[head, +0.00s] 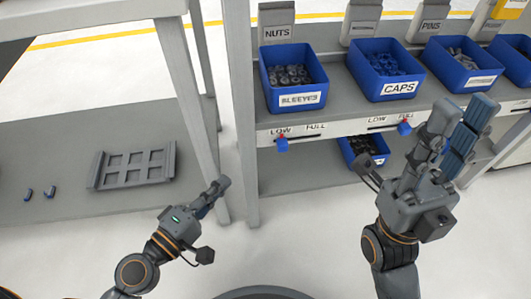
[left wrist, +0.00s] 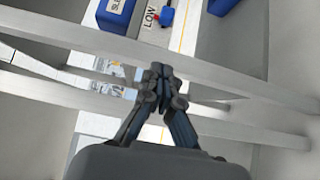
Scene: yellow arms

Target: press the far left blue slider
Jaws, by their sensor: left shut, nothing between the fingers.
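The far left blue slider (head: 282,146) sits at the LOW end of its track on the front edge of the shelf, under the bin labelled SLEEVES. It also shows at the top of the left wrist view (left wrist: 167,16), beside the word LOW. My left gripper (head: 222,184) is shut and empty, apart from the slider, lower and to its left, beside the shelf's front leg. Its closed fingers (left wrist: 160,75) show in the left wrist view. My right gripper (head: 466,112) is raised at the right with its fingers apart, in front of the shelf.
A second blue slider (head: 404,128) sits near FULL. Blue bins, including the sleeves bin (head: 294,100) and caps bin (head: 400,90), line the shelf. A lower bin (head: 350,150) is partly hidden. A grey tray (head: 133,167) lies on the left table (head: 60,150). The shelf's leg (head: 241,110) stands near my left gripper.

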